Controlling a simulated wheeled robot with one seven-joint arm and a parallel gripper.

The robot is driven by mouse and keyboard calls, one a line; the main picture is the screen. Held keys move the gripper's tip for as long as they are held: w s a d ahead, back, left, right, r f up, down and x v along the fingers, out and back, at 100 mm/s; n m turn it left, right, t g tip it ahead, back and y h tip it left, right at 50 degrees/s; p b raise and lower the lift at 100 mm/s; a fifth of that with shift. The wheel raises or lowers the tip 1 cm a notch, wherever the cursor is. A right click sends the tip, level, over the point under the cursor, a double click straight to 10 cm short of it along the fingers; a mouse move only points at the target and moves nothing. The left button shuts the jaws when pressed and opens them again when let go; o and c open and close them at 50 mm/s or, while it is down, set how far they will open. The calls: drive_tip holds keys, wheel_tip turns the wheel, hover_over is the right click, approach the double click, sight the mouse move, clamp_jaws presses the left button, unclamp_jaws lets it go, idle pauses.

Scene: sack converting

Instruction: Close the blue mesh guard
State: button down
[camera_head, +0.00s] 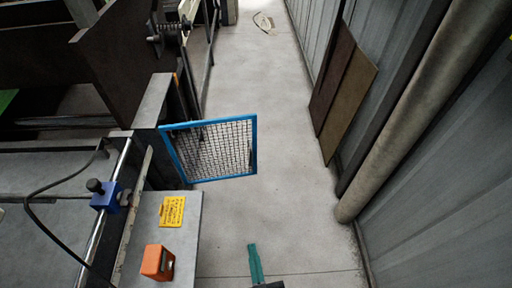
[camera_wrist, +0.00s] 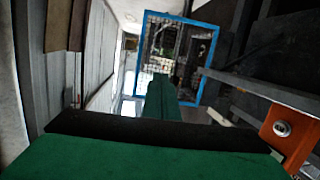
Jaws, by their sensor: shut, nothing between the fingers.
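The blue mesh guard (camera_head: 212,148) is a blue rectangular frame filled with wire mesh. In the head view it stands swung out from the dark machine side into the aisle, with its left edge at the machine. It also shows in the wrist view (camera_wrist: 162,38), beyond my fingers and tilted in the picture. My gripper (camera_head: 254,262) has green fingers and shows only at the bottom edge of the head view, nearer than the guard and apart from it. In the wrist view my gripper (camera_wrist: 163,95) is shut and empty, its green fingers overlapping the lower guard in the picture.
An orange box (camera_head: 157,262) and a yellow label (camera_head: 172,211) sit on the grey machine panel at lower left. A blue clamp with a black knob (camera_head: 106,196) is on a rail. Brown boards (camera_head: 347,102) and a thick pipe (camera_head: 420,115) line the right wall.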

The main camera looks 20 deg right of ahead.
drive_tip(key=w+d+t, duration=0.1)
drive_tip(key=w+d, duration=0.6)
drive_tip(key=w, duration=0.5)
drive_tip(key=t, duration=0.1)
approach(256, 140)
drive_tip(key=shift+m+h, duration=0.3)
drive_tip(key=w, duration=0.6)
drive_tip(key=shift+w+d+f, duration=0.15)
drive_tip(key=shift+d, duration=0.25)
